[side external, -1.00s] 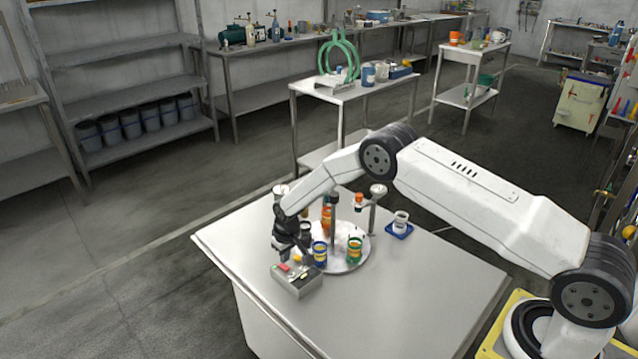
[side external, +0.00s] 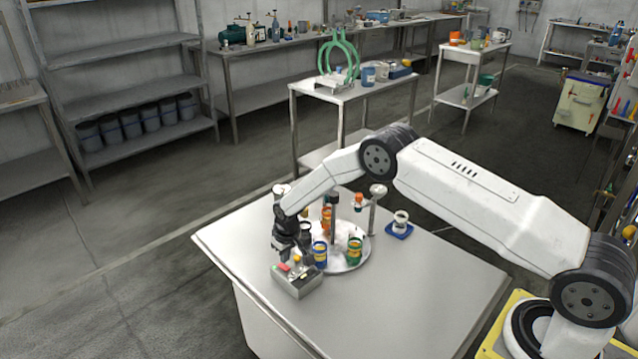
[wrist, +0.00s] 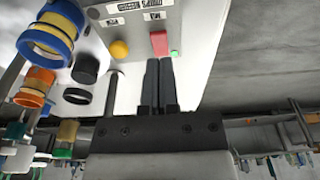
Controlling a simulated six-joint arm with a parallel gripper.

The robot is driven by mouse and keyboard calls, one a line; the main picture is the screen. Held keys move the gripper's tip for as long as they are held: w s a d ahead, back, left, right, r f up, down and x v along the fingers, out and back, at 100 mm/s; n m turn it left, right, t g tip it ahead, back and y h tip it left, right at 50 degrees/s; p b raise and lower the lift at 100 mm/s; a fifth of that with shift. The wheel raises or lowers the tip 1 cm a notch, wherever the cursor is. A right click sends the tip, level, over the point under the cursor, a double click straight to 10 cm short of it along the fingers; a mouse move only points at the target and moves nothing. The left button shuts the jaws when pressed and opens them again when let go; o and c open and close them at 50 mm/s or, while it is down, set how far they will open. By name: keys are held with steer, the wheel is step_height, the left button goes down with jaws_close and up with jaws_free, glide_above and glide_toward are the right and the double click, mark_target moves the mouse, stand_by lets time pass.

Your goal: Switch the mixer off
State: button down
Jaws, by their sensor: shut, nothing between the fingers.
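The mixer's grey control box (side external: 297,283) sits at the near left corner of the white table. In the wrist view its face (wrist: 135,25) carries a red rocker switch (wrist: 159,43), a yellow knob (wrist: 119,48) and a small green light (wrist: 173,54). My gripper (wrist: 158,62) is shut and empty, its fingertips just below the red switch; I cannot tell if they touch it. In the side view my gripper (side external: 291,256) hangs over the back edge of the box. The round mixer tray (side external: 352,262) stands behind the box.
Blue (side external: 320,254), green (side external: 354,251) and orange (side external: 326,218) banded tanks stand on the tray close to my gripper, beside a post. A white cup on a blue coaster (side external: 399,228) is further right. The table's front right (side external: 420,290) is clear.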

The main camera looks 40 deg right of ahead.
steer(key=shift+f, duration=1.4)
stand_by(1.4)
steer(key=shift+r, duration=3.5)
steer(key=shift+r, duration=0.1)
steer(key=s+d+r, duration=0.1)
steer(key=s+r, duration=1.1)
steer(key=r, duration=0.1)
steer(key=s+r, duration=0.2)
steer(key=s, duration=0.7)
steer(key=s+r, duration=0.3)
steer(key=s, duration=0.6)
steer(key=shift+s+d+t, duration=0.3)
steer(key=shift+d+t, duration=0.05)
steer(key=shift+t, duration=0.05)
